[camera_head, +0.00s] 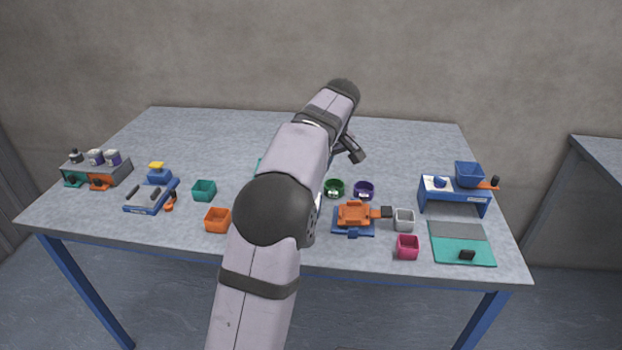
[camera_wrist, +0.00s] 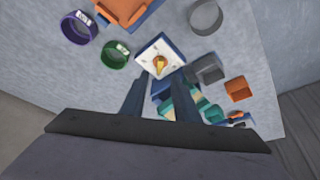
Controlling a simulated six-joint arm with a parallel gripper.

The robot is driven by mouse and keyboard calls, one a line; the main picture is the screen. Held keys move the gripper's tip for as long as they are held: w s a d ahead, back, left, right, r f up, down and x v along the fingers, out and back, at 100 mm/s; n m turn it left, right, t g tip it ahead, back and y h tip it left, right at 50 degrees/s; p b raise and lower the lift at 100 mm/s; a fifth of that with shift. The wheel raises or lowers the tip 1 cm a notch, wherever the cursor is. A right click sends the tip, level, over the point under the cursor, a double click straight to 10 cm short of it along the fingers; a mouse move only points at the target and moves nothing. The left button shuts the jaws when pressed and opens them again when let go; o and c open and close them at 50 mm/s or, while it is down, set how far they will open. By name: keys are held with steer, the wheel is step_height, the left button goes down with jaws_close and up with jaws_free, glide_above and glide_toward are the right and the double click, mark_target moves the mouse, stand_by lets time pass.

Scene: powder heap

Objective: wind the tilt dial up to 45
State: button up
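The dial (camera_wrist: 158,66) shows in the wrist view as a yellow-orange pointer knob on a white square plate with dark marks. The marks are too small to read, so I cannot tell its setting. My gripper (camera_wrist: 157,98) has its two dark fingers apart, with nothing seen between them. The dial lies just beyond the fingertips, and I see no contact.
A green ring-like container (camera_wrist: 115,55), a purple one (camera_wrist: 80,28) and an orange device (camera_wrist: 125,8) lie near the dial. A grey block (camera_wrist: 208,70) is close on its right. A blue stand with a hopper (camera_head: 455,190) is at the table's right. The back right is clear.

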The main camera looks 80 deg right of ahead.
step_height(320, 180, up, 7)
steer(key=a+y+p, duration=0.2)
steer(key=p, duration=1.1)
steer(key=shift+w+d+f+h+p, duration=0.35)
steer(key=shift+d+f+p, duration=0.45)
steer(key=shift+f, duration=1.55)
steer(key=shift+w+d+f+h+p, duration=0.25)
steer(key=shift+d+f+p, duration=0.5)
steer(key=shift+f, duration=1.55)
steer(key=shift+w+d+f+h+p, duration=0.35)
steer(key=shift+f+p, duration=0.75)
steer(key=shift+f, duration=1.25)
steer(key=shift+s+d, duration=0.1)
jaws_close()
